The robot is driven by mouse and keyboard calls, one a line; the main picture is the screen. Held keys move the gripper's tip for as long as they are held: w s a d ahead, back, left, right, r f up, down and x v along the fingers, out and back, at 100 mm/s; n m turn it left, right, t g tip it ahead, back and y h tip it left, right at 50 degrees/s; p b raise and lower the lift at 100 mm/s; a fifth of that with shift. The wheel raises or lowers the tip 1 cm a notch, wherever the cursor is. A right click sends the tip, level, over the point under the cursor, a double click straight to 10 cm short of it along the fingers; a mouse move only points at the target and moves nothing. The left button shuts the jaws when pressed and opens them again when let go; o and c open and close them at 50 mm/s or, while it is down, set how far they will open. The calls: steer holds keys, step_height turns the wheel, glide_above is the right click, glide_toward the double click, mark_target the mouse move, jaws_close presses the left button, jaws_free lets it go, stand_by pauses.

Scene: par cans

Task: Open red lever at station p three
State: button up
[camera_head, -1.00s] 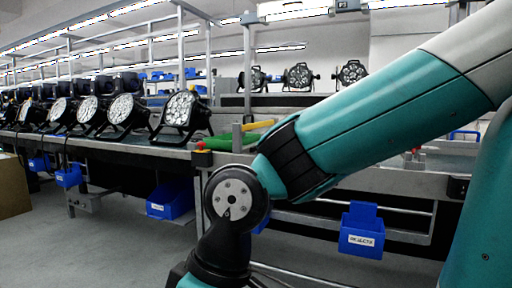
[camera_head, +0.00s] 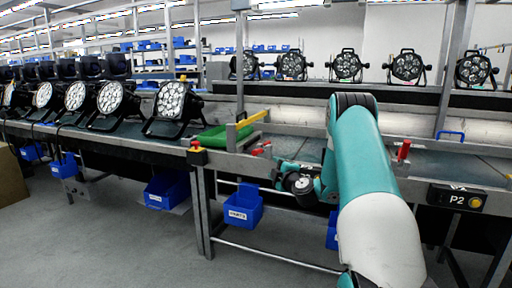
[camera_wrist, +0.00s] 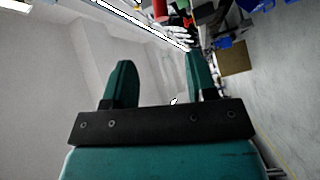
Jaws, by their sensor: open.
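A red lever (camera_head: 262,149) stands on the front rail of the bench, left of my arm in the head view. A second red lever (camera_head: 403,151) stands on the rail to the right, near the P2 sign (camera_head: 457,200). No P3 sign is readable now, so I cannot tell which lever belongs to it. My gripper (camera_wrist: 160,82) is open in the wrist view, with nothing between its fingers. A red object (camera_wrist: 160,10) shows beyond the fingers at the top edge, apart from them; I cannot tell what it is. In the head view my wrist is close to the left lever.
A green tray (camera_head: 220,137) and a yellow bar (camera_head: 252,119) are nearby. Blue bins (camera_head: 243,206) hang below. Par cans (camera_head: 172,105) line the bench at left. The floor (camera_head: 110,240) in front is clear.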

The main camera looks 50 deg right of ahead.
mark_target(256, 152)
steer(key=p+x, duration=0.3)
steer(key=x, duration=1.4)
steer(key=shift+r+p, duration=0.1)
steer(key=shift+p, duration=0.25)
jaws_close()
